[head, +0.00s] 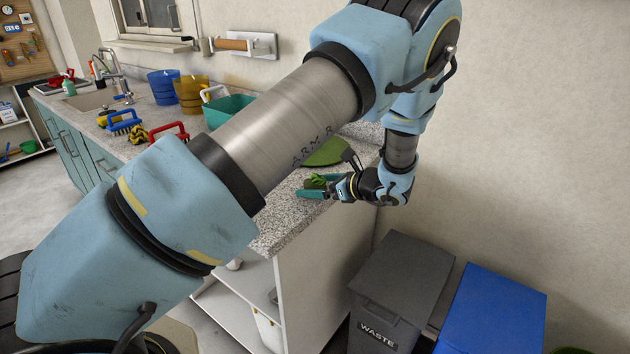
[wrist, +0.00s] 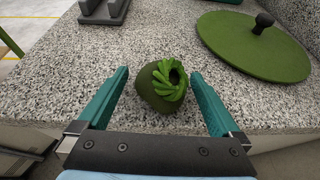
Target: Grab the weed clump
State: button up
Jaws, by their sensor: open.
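The weed clump (wrist: 163,87) is a dark olive lump with bright green leaves. It sits on the speckled countertop (wrist: 60,75) near its edge. My gripper (wrist: 160,85) is open, with one teal finger on each side of the clump and a visible gap on both sides. In the head view the clump (head: 316,182) shows at the counter's end, between the fingers of my gripper (head: 312,188). Whether the fingers are level with the clump in height is hard to tell.
A green round lid (wrist: 255,46) with a dark knob lies to the right on the counter. A grey object (wrist: 104,11) stands at the far left. Brushes and buckets (head: 190,93) stand further along. A grey waste bin (head: 400,285) and a blue bin (head: 492,310) stand below.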

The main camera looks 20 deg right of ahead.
jog(key=shift+w+a+f, duration=0.15)
jog(key=shift+w+f, duration=0.05)
jog(key=shift+w, duration=0.1)
jog(key=c, duration=1.3)
